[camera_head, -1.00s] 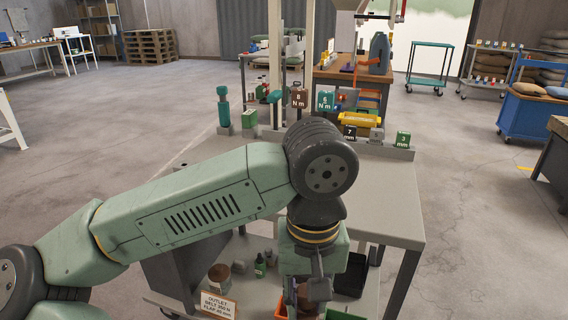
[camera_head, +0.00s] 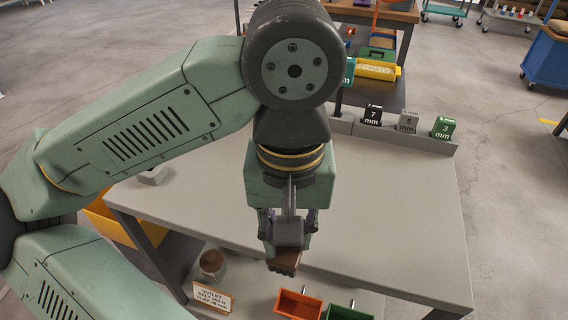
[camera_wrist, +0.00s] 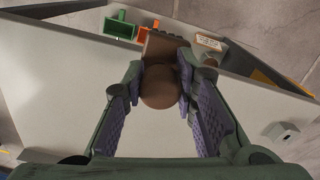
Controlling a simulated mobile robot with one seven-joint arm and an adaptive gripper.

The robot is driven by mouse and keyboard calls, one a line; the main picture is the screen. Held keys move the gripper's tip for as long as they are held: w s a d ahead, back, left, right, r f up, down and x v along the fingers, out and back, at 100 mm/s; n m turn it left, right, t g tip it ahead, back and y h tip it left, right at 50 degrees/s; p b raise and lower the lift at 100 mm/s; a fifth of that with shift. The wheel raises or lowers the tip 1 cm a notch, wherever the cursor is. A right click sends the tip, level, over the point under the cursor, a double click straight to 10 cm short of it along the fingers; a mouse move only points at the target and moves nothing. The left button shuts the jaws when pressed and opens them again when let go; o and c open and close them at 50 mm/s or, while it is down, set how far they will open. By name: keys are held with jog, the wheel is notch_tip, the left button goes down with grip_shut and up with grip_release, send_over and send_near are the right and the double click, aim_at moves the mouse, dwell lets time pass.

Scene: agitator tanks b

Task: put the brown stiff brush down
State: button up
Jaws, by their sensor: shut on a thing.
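The brown stiff brush (camera_head: 285,262) is held at the end of my gripper (camera_head: 290,232) in the head view, near the front edge of the grey table top (camera_head: 400,220). In the wrist view, the brush (camera_wrist: 160,88) shows a rounded brown knob between the two fingertips of my gripper (camera_wrist: 158,80), with a ribbed brown block beyond it. The fingers are shut on it. The table top lies below it, and I cannot tell how large the gap is.
Blocks marked 7, 5 and 3 mm (camera_head: 408,122) stand along the back edge. The table's right half is clear.

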jog(key=w+f+p, duration=0.1)
jog(key=w, duration=0.4)
jog(key=w+f+p, duration=0.1)
jog(key=w+p, duration=0.1)
jog(key=w, duration=0.4)
jog(key=w+f+p, duration=0.2)
jog(key=w, duration=0.3)
jog(key=shift+w+a+f, duration=0.1)
jog(key=shift+w+a, duration=0.2)
jog(key=shift+w, duration=0.1)
jog(key=shift+f, duration=0.4)
jog(key=shift+f+b, duration=0.2)
jog(key=shift+b, duration=0.1)
jog(key=o, duration=1)
jog(key=shift+r, duration=0.1)
jog(key=shift+r, duration=0.1)
notch_tip(320, 180, up, 12)
